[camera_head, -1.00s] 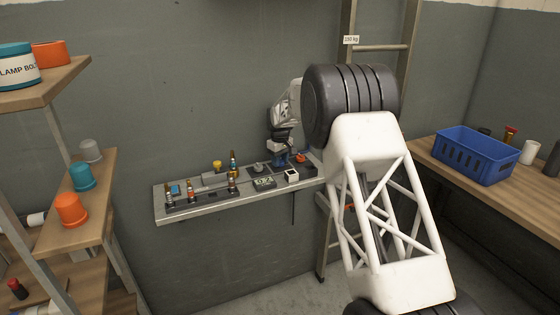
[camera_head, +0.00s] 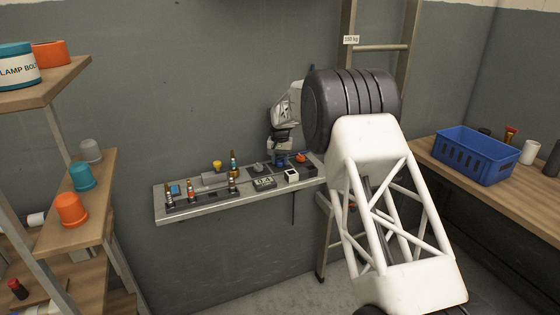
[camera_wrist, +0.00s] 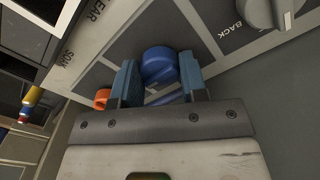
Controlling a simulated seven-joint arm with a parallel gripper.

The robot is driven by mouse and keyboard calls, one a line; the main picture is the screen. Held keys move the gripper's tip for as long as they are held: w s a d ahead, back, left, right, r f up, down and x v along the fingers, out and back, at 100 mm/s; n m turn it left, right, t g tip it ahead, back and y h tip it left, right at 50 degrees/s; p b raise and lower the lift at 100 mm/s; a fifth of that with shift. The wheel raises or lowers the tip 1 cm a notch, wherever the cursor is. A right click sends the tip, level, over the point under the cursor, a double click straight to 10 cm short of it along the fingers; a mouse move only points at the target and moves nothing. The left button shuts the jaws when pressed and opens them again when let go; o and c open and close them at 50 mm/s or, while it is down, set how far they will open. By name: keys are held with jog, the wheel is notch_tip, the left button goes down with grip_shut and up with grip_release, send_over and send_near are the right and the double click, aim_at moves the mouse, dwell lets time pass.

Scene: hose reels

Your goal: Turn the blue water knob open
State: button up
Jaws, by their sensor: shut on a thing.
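The blue knob (camera_wrist: 158,62) shows between the two blue finger pads of my gripper (camera_wrist: 159,76) in the wrist view. My gripper is shut on it, with a pad on each side. The knob has a round blue top and sits on a grey panel with dark labelled fields. In the head view my gripper (camera_head: 280,159) is down at the back right of the wall shelf's panel. There the knob itself is hidden by the gripper or too small to tell apart from the blue fingers.
An orange knob (camera_wrist: 102,98) is close beside the gripper. A grey knob (camera_wrist: 263,12) stands at the wrist view's upper right. The wall shelf (camera_head: 240,202) holds several fittings and a small display (camera_head: 264,183). A blue crate (camera_head: 473,158) stands on the right bench.

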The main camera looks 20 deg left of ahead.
aim_at(280, 160)
jog(key=shift+r+m, duration=0.1)
jog(key=shift+m, duration=0.3)
jog(key=o, duration=0.9)
jog(key=shift+r, duration=0.1)
jog(key=shift+r, duration=3.8)
